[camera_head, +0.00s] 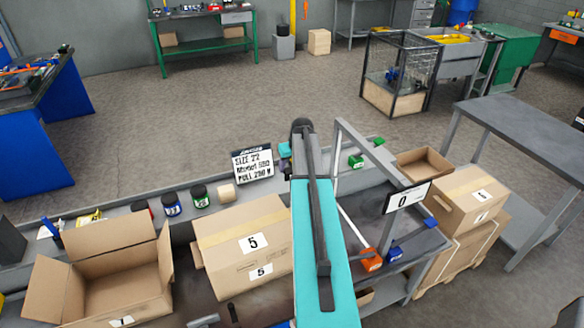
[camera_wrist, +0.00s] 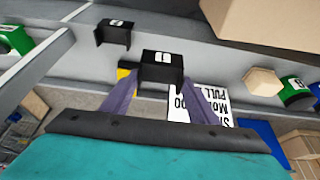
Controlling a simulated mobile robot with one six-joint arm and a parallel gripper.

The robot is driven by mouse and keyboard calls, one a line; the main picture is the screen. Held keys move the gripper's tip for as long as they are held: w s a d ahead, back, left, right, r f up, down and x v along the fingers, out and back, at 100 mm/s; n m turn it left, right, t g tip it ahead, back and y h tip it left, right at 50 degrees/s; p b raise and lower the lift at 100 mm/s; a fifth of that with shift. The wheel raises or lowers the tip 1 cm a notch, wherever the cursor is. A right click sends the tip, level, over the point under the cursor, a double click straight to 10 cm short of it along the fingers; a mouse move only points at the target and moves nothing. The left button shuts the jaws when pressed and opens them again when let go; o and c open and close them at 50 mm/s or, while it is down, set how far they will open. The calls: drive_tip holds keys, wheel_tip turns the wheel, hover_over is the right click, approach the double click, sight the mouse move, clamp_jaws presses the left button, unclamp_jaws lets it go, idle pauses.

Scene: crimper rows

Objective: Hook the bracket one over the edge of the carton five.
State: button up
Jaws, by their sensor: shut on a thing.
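Carton five (camera_head: 215,231) is a closed tan box with two "5" labels, standing left of my arm in the head view. In the wrist view, my gripper (camera_wrist: 160,85) has its two purple fingers shut on a small black bracket (camera_wrist: 162,62) with a white label. The label is too small to read for certain. A second black bracket (camera_wrist: 115,33) with a white label sits apart, up and left on the grey surface. A tan box face (camera_wrist: 265,25) at the upper right may be carton five.
An open carton (camera_head: 122,295) stands at the far left. Jars (camera_head: 200,197), a tan block (camera_head: 227,190) and a sign (camera_head: 252,165) line the shelf behind carton five. A grey frame with a "0" sign (camera_head: 405,198) and another closed carton (camera_head: 470,197) stand to the right.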

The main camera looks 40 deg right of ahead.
drive_tip(key=w+a+r+n+b, duration=0.1)
drive_tip(key=w+a+r, duration=0.2)
drive_tip(key=a, duration=0.4)
drive_tip(key=w+a+r+b, duration=0.1)
drive_tip(key=w+a+r, duration=0.15)
drive_tip(key=a, duration=0.45)
drive_tip(key=a+r+n+b, duration=0.1)
drive_tip(key=a+r, duration=0.2)
drive_tip(key=a, duration=0.9)
drive_tip(key=a+r+n+y+b, duration=0.1)
drive_tip(key=a+r, duration=0.3)
drive_tip(key=a, duration=0.9)
drive_tip(key=a+r+n+b, duration=0.1)
drive_tip(key=a+r, duration=0.3)
drive_tip(key=a, duration=0.8)
drive_tip(key=shift+s+a+y+b, duration=0.3)
drive_tip(key=shift+s+a+b, duration=0.1)
drive_tip(key=shift+b, duration=0.3)
drive_tip(key=shift+d+r+t, duration=0.1)
drive_tip(key=shift+d+t, duration=0.05)
drive_tip(key=shift+t, duration=0.15)
